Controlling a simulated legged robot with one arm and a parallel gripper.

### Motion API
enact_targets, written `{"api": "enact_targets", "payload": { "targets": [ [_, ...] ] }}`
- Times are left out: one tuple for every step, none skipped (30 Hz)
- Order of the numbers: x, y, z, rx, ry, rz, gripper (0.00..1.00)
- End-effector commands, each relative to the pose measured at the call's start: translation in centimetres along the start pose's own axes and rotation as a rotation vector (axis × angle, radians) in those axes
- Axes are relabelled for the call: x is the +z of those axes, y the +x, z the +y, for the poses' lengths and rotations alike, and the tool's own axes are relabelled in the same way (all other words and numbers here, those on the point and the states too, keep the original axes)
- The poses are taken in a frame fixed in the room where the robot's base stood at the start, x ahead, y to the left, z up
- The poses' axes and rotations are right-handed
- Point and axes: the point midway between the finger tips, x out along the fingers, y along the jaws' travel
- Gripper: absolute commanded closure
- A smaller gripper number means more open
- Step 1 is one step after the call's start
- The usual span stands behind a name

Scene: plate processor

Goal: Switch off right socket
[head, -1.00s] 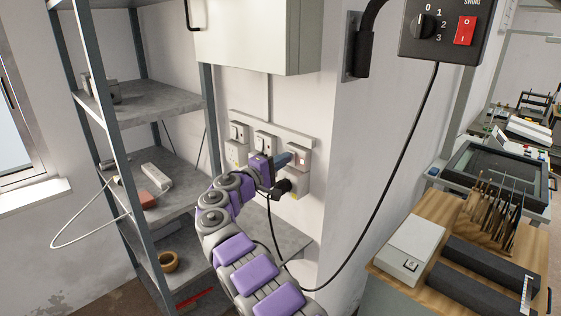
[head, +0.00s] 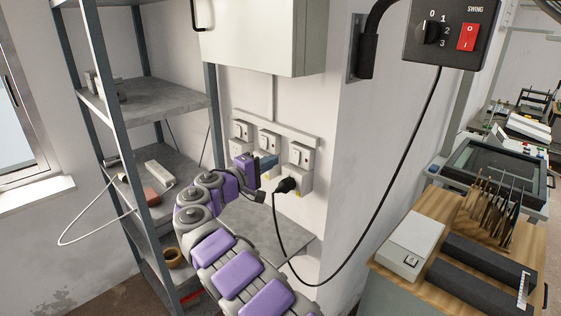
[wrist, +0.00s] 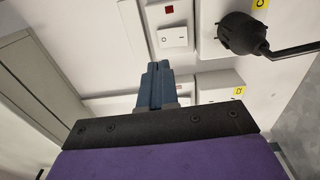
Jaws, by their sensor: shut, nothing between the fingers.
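The right socket (head: 299,178) is the rightmost of three white units on the wall, with a black plug (head: 287,185) in its lower part. Its switch box (head: 300,155) sits above the plug. In the wrist view a white rocker switch (wrist: 176,37) beside a small red indicator (wrist: 169,9) shows just beyond my fingertips, left of the plug (wrist: 243,30). My gripper (head: 268,161) is shut and empty, its blue fingers apart from the right switch, in front of the middle unit. The fingers also show in the wrist view (wrist: 153,82). The rocker's on or off position is unclear.
The left switch (head: 242,131) and middle switch (head: 269,141) are beside the right one. A black cable (head: 365,240) hangs from the plug to the control box (head: 445,35). A metal shelf rack (head: 150,97) stands left. A grey cabinet (head: 255,35) hangs above.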

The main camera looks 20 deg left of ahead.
Motion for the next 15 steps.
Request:
{"api": "enact_targets", "payload": {
  "targets": [
    [0.1,-1.1,0.4,0.001,0.0,-0.001,1.0],
    [0.1,-1.6,0.5,0.001,0.0,-0.002,1.0],
    [0.3,-2.3,0.6,-0.001,0.0,-0.003,1.0],
    [0.3,-2.9,0.7,-0.001,0.0,-0.002,1.0],
    [0.3,-3.5,0.8,-0.001,0.0,-0.001,1.0],
    [0.4,-4.1,0.9,-0.003,0.001,-0.001,1.0],
    [0.5,-4.5,1.0,-0.002,0.002,-0.002,1.0],
    [0.5,-4.9,1.1,-0.002,0.003,-0.002,1.0],
    [0.5,-5.5,1.2,-0.003,0.004,-0.002,1.0],
    [0.5,-5.8,1.2,-0.003,0.004,-0.002,1.0],
    [0.5,-6.0,1.2,-0.003,0.004,-0.003,1.0],
    [0.5,-6.3,1.2,-0.003,0.003,-0.003,1.0],
    [0.5,-6.5,1.2,-0.004,0.003,-0.004,1.0],
    [0.4,-6.7,1.1,-0.004,0.002,-0.004,1.0],
    [0.3,-6.9,1.1,-0.004,0.001,-0.004,1.0]
  ]
}}
